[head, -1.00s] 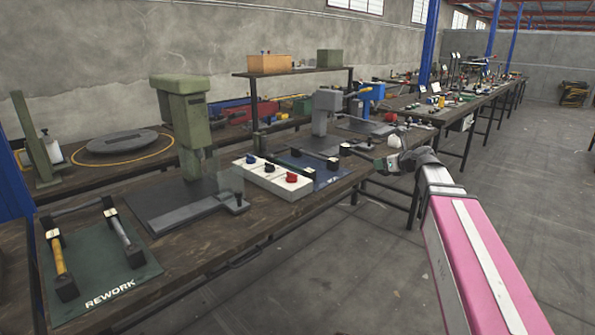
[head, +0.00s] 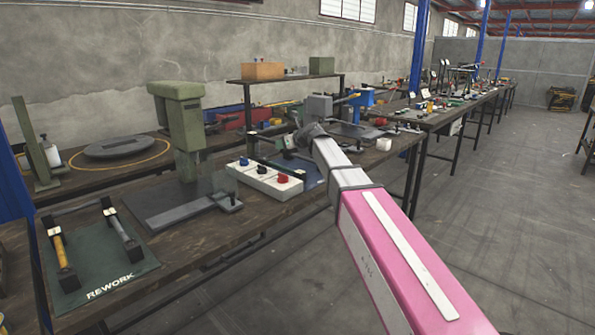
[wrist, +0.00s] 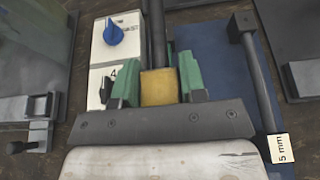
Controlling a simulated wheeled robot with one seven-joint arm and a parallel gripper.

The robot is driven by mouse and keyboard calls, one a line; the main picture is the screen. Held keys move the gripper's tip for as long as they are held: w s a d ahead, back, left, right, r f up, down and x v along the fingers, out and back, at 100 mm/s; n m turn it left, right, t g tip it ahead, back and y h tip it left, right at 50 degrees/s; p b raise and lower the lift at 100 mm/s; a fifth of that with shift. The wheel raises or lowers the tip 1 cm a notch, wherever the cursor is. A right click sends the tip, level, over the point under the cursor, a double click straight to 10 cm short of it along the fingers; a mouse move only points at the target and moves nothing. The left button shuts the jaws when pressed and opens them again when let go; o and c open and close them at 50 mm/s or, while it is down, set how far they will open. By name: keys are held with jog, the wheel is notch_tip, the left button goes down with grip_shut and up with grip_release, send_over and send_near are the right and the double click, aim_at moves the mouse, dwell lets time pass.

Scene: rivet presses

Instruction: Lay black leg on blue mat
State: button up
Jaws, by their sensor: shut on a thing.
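My gripper (wrist: 156,86) has two green fingers, closed on a yellow section of a dark rod-like piece. Its black bar (wrist: 154,32), which I take for the black leg, runs away to the top of the wrist view. The blue mat (wrist: 209,58) lies below and to the right of the fingers there. In the head view the blue mat (head: 312,181) is partly covered by my wrist. Whether the piece touches the mat I cannot tell.
A dark bar (wrist: 258,85) with a "5 mm" tag (wrist: 281,148) stands along the mat's right side. A white control box (head: 265,180) with knobs sits to the left. A green press (head: 180,125) and a REWORK mat (head: 120,276) are further left.

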jog(key=d+f, duration=0.2)
jog(key=d, duration=0.1)
jog(key=w+d+f, duration=0.1)
jog(key=d+f, duration=0.1)
jog(key=d, duration=0.2)
jog(key=d+f, duration=0.2)
jog(key=d, duration=0.1)
jog(key=shift+w+d+f, duration=0.15)
jog(key=shift+d, duration=0.1)
jog(key=shift+f, duration=2.05)
jog(key=shift+f, duration=0.1)
jog(key=o, duration=1)
jog(key=v, duration=1.2)
jog(key=shift+r, duration=0.25)
